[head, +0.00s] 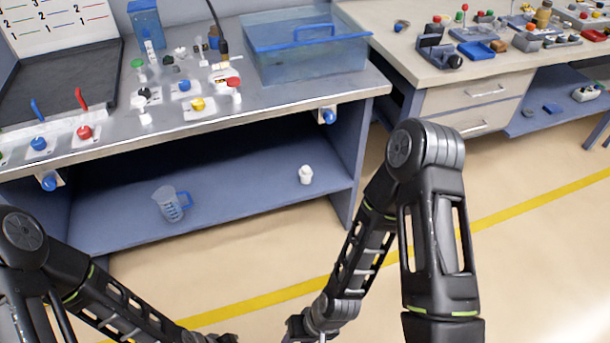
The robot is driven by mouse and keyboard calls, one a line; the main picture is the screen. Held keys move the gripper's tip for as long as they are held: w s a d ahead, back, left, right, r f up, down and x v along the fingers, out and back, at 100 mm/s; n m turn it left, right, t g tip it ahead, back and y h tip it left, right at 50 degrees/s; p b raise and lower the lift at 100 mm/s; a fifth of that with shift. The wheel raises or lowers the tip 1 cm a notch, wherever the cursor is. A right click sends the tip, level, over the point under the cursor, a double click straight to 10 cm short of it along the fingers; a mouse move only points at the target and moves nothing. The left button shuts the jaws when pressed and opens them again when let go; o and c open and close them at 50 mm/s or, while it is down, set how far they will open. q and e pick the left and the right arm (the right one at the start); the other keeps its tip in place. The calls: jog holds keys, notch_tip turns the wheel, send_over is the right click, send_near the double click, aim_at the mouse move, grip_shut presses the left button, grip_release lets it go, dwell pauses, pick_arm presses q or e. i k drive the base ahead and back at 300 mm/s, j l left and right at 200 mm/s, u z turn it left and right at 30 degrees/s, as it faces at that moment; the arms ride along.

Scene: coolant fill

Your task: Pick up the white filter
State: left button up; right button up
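A small white object (306,175), which looks like the white filter, stands upright on the right part of the blue lower shelf (250,190) under the workbench. It has a rounded top and a narrower lower part. Only part of my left gripper (212,338) shows at the bottom edge. My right gripper (303,333) is also cut off at the bottom edge. Both are well below the shelf in the picture and apart from the white object. Their fingers are not clear enough to tell open from shut.
A clear measuring jug (170,204) with a blue handle stands left on the same shelf. The benchtop (130,140) above holds valves, levers and a blue transparent tank (305,62). A second bench (410,65) stands at right. The shelf between jug and white object is clear.

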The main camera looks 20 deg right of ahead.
aim_at(306, 173)
jog(key=z, duration=0.95)
jog(key=i+l+z, duration=0.2)
jog(key=i, duration=0.2)
jog(key=i+l, duration=0.1)
jog(key=i, duration=0.45)
jog(key=i+l, duration=0.1)
jog(key=i, duration=0.5)
